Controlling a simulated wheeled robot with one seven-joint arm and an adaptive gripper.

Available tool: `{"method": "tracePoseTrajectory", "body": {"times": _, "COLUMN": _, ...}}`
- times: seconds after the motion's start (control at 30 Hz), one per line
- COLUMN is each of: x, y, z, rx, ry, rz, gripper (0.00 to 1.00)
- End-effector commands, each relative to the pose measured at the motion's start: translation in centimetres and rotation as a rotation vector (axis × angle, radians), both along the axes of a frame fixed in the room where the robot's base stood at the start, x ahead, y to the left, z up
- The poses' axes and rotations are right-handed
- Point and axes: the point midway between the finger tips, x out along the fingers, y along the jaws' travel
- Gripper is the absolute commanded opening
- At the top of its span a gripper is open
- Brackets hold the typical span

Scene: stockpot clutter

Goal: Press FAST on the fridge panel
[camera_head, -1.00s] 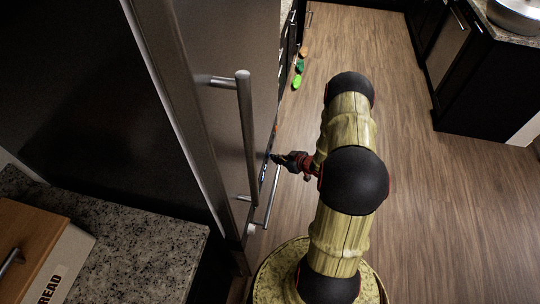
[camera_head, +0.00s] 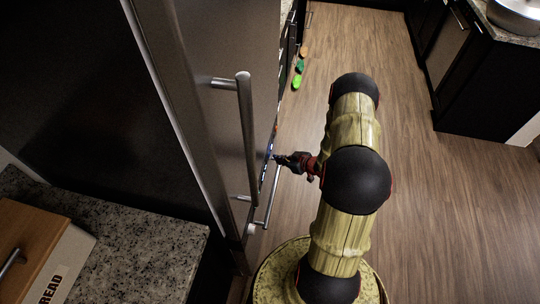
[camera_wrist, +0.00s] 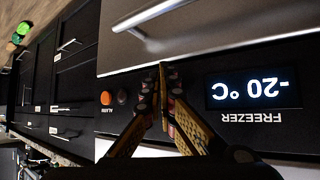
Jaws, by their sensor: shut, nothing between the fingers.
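The fridge panel (camera_wrist: 240,120) is a dark strip, upside down in the wrist view, with a lit display (camera_wrist: 253,88) reading -20 °C above the word FREEZER. An orange button (camera_wrist: 106,98) by an ALARM label and a dark reddish button (camera_wrist: 122,97) sit left of my gripper. No FAST label is readable; my fingers cover part of the strip. My gripper (camera_wrist: 163,68) is shut and empty in front of the panel. In the head view, my gripper (camera_head: 276,158) points left at the lit panel edge (camera_head: 269,152), seemingly with a small gap.
A vertical fridge handle (camera_head: 246,135) stands out left of my gripper, and a lower handle (camera_head: 270,200) is close below it. A counter (camera_head: 130,250) with a bread box (camera_head: 45,245) is at lower left. Open wooden floor (camera_head: 430,210) lies to the right.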

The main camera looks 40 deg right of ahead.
Motion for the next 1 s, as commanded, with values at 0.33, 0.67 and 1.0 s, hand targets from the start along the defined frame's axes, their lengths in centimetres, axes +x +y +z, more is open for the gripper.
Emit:
{"method": "tracePoseTrajectory", "body": {"times": 0.33, "x": -1.1, "y": -1.0, "z": 0.0, "rx": 0.0, "ry": 0.0, "rz": -0.003, "gripper": 0.0}}
{"method": "tracePoseTrajectory", "body": {"times": 0.67, "x": -3.3, "y": -2.9, "z": 0.0, "rx": 0.0, "ry": 0.0, "rz": -0.003, "gripper": 0.0}}
{"method": "tracePoseTrajectory", "body": {"times": 1.0, "x": -3.8, "y": -3.3, "z": 0.0, "rx": 0.0, "ry": 0.0, "rz": 0.0, "gripper": 0.0}}
